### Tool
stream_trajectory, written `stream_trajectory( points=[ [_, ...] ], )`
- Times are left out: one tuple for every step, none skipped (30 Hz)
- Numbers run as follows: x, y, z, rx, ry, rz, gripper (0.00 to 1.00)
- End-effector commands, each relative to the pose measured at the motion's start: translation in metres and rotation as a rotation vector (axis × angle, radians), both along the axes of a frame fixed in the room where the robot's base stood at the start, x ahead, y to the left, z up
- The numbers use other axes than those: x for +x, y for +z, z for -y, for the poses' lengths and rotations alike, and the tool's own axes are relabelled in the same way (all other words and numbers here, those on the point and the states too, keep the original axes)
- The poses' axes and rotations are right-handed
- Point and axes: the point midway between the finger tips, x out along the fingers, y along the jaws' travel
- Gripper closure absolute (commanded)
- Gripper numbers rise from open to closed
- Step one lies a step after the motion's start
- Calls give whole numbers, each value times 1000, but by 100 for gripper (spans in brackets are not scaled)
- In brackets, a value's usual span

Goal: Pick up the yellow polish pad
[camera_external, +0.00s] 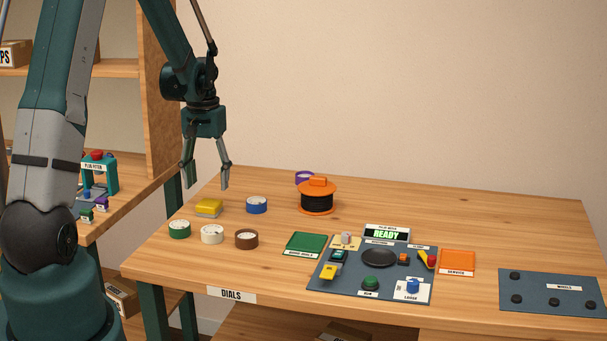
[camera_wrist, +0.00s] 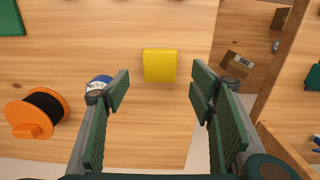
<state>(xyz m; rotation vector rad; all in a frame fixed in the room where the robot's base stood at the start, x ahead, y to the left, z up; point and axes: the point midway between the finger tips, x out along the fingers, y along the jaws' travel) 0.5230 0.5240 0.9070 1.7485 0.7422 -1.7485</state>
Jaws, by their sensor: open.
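The yellow polish pad (camera_external: 208,208) lies on the wooden table (camera_external: 420,210) near its left edge, behind the green, white and brown dials. In the wrist view the yellow pad (camera_wrist: 160,65) is a flat square on the wood, ahead of and between my fingers in the picture. My gripper (camera_external: 207,186) is open and empty, pointing down above the table near the pad. In the wrist view its two green-padded fingers (camera_wrist: 160,92) stand wide apart, with nothing between them touching.
A blue dial (camera_external: 256,205) sits right of the pad, with an orange spool (camera_external: 317,197) and a purple ring (camera_external: 304,177) beyond. Green (camera_external: 179,229), white (camera_external: 212,234) and brown (camera_external: 246,239) dials stand in front. A dark panel (camera_external: 345,285) with parts lies further right.

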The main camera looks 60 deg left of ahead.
Motion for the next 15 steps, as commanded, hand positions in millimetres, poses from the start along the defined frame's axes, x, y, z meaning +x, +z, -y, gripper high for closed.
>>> stream_trajectory(
  points=[
    [0,-4,0,0,0,0,45],
    [0,-6,0,0,0,0,45],
    [0,-9,0,0,0,0,45],
    [0,-12,0,0,0,0,45],
    [0,-14,0,0,0,0,45],
    [0,-17,0,0,0,0,45],
    [0,-19,0,0,0,0,45],
    [0,-20,0,0,0,0,45],
    [0,-21,0,0,0,0,45],
    [0,-22,0,0,0,0,45],
    [0,-22,0,0,0,0,45],
    [0,-22,0,0,0,0,45],
    [0,-22,0,0,0,0,45],
    [0,-22,0,0,0,0,45],
    [0,-22,0,0,0,0,45]
  ],
)
